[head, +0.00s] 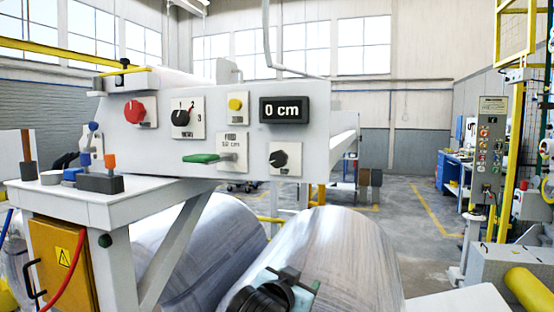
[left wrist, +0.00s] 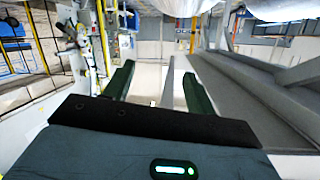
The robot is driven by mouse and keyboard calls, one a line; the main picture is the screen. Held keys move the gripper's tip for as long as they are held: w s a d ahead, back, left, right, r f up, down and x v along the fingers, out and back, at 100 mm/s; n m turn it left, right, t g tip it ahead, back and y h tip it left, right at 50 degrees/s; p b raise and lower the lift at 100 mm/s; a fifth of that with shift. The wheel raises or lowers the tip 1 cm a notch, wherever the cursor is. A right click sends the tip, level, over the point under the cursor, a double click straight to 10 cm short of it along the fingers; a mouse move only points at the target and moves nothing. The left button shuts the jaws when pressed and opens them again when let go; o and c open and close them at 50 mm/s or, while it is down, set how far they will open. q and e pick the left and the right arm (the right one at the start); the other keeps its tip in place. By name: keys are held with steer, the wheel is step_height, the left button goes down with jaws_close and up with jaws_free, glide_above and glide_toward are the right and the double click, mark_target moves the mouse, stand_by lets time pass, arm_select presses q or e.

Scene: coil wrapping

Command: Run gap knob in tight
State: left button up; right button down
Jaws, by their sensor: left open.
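The pale control panel (head: 150,150) spans the upper middle of the head view. The labels are too small to read, so I cannot tell which is the gap knob. A display (head: 285,110) reads 0 cm. My left gripper (head: 288,285) is low in the head view, below the panel and in front of a roll. In the left wrist view its two dark green fingers (left wrist: 160,88) are apart with nothing between them.
Two large wrapped rolls (head: 340,250) lie below the panel. A green lever (head: 200,158) and a yellow button (head: 235,104) are also on the panel. A side table (head: 90,205) with small items stands at left. A control post (head: 490,150) stands at right.

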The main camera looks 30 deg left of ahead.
arm_select(q)
step_height(320, 180, up, 13)
steer(key=s+a+n+t+y, duration=0.1)
steer(key=a, duration=0.1)
steer(key=n+t+y, duration=0.1)
steer(key=n+y, duration=0.1)
glide_toward(277, 160)
steer(key=w, duration=0.3)
steer(key=shift+a+x, duration=0.2)
steer(key=shift+x, duration=1.85)
steer(key=shift+a+x, duration=0.15)
steer(key=shift+x, duration=1.85)
steer(key=shift+s, duration=0.1)
steer(key=c, duration=1)
